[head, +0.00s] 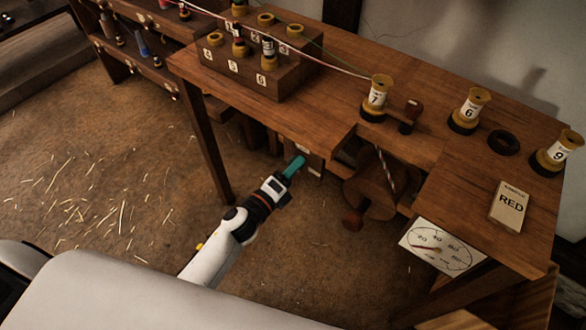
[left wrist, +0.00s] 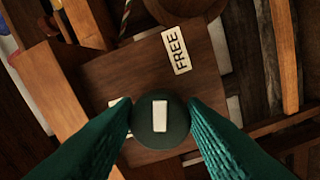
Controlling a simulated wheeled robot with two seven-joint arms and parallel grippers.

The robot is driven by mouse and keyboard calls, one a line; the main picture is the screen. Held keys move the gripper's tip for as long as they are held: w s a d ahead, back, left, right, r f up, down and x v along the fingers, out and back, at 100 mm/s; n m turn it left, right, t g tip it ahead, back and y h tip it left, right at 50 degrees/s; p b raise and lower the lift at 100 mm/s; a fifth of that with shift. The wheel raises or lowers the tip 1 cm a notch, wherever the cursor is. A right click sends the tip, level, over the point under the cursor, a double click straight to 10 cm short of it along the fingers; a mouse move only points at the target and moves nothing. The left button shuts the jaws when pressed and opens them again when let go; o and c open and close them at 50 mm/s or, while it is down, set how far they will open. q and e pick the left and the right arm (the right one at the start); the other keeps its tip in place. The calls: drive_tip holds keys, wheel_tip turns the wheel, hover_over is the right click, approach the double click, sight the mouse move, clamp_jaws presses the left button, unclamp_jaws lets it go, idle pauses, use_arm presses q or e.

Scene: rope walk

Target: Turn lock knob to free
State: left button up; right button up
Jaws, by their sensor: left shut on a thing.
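The lock knob (left wrist: 160,135) is a round dark green disc with a white bar mark, seen in the left wrist view on a brown wooden plate (left wrist: 118,72). The bar stands nearly upright in that picture. A white label reading FREE (left wrist: 176,50) is above and right of the knob; another pale label (left wrist: 116,103) is mostly hidden by the left finger. My left gripper (head: 297,165) has teal fingers, shut on the knob's sides, also seen in the left wrist view (left wrist: 162,120). In the head view the fingers hide the knob under the table edge. My right gripper is not in view.
The wooden table (head: 330,65) overhangs my left gripper. A wooden crank wheel (head: 372,193) with a handle is to its right, and a dial (head: 437,246) farther right. Numbered spools and a RED card (head: 509,205) stand on top. Open floor (head: 110,170) with straw lies left.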

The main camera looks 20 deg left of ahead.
use_arm(q)
drive_tip(key=shift+f, duration=0.1)
drive_tip(key=o, duration=0.9)
drive_tip(key=shift+o, duration=0.2)
drive_tip(key=b+v, duration=0.1)
drive_tip(key=v, duration=1.1)
